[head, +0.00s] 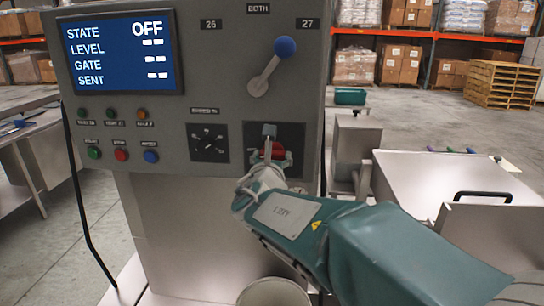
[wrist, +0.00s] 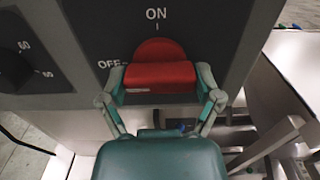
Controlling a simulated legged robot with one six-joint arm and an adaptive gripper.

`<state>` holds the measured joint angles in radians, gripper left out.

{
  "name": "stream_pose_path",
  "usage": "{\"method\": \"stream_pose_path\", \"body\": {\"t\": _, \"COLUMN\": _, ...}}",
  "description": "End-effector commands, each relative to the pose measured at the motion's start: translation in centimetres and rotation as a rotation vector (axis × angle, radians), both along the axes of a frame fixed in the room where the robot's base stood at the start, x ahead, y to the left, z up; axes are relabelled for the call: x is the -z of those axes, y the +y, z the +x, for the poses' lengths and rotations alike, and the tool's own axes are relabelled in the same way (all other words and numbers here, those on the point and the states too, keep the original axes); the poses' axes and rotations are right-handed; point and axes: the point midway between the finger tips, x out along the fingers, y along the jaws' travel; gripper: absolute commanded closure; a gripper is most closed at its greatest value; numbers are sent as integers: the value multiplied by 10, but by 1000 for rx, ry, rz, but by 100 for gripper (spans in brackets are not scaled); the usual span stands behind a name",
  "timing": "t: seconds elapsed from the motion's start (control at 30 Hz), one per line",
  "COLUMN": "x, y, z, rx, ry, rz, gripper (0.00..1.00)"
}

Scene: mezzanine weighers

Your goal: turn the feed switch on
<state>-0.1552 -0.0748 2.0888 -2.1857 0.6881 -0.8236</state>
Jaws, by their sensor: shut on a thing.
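The feed switch is a red rotary handle (wrist: 160,76) on a dark plate, with ON marked above it and OFF to its left. In the wrist view the handle lies about level, in line with the OFF side. My gripper (wrist: 160,90) has one finger at each end of the handle and is shut on it. In the head view the red handle (head: 271,150) is partly hidden by my gripper (head: 270,160), at the panel's lower right. The screen (head: 122,54) reads STATE OFF, with dashes for level, gate and sent.
A lever with a blue knob (head: 285,47) sits above the switch, tilted toward 27. A black dial (head: 208,143) is just left of the switch, and several coloured buttons are farther left. A steel bin with a black handle (head: 482,195) stands at right.

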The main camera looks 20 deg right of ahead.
Motion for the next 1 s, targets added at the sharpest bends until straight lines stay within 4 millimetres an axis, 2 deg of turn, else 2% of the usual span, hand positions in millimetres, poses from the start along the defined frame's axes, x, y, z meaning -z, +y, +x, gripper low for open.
{"method": "stream_pose_path", "body": {"t": 0.37, "x": 0, "y": 1, "z": 0, "rx": -3, "ry": -61, "rz": 147, "gripper": 65}}
{"method": "stream_pose_path", "body": {"t": 1.0, "x": 0, "y": 1, "z": 0, "rx": -3, "ry": -286, "rz": 698, "gripper": 65}}
